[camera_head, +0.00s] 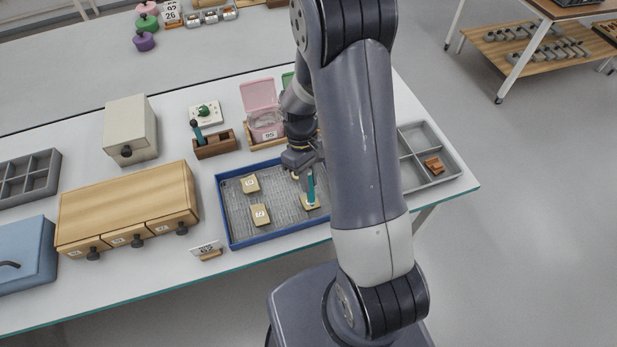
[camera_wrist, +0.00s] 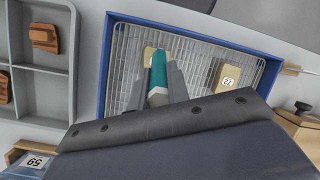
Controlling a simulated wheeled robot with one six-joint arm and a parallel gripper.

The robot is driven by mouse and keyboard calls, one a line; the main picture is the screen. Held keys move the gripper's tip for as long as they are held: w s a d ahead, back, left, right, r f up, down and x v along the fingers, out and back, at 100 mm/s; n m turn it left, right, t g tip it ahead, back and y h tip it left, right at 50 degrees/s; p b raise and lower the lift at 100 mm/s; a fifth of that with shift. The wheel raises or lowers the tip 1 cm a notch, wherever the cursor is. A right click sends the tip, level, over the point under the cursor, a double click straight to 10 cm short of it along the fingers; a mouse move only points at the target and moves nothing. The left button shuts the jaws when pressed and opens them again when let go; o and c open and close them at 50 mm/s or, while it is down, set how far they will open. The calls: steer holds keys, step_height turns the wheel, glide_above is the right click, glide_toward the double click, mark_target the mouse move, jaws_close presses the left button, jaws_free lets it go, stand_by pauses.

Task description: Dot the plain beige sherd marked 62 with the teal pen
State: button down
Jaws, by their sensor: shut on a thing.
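My gripper (camera_head: 306,172) is shut on a teal pen (camera_head: 311,189), which is held upright in the wire-lined blue tray. The pen also shows between the fingers in the wrist view (camera_wrist: 158,72). Its lower end is at a plain beige sherd (camera_head: 312,204); I cannot tell whether the tip touches it. This sherd, partly hidden behind the pen in the wrist view (camera_wrist: 149,53), shows no readable number. A second beige sherd (camera_head: 260,215) lies left of it; its label looks like 72 in the wrist view (camera_wrist: 228,77). A third beige sherd (camera_head: 250,184) lies farther back, its label unreadable.
The blue tray's rim (camera_head: 226,224) surrounds the sherds. A card reading 62 (camera_head: 207,249) stands at its front left. A wooden holder (camera_head: 215,145) and a pink box (camera_head: 260,96) are behind. A grey compartment tray (camera_head: 447,163) is right, a wooden drawer unit (camera_head: 125,205) left.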

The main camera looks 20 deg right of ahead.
steer(key=shift+f+b, duration=0.6)
steer(key=shift+f, duration=0.1)
stand_by(1.1)
stand_by(0.5)
steer(key=shift+r+p, duration=2.65)
steer(key=shift+r, duration=0.9)
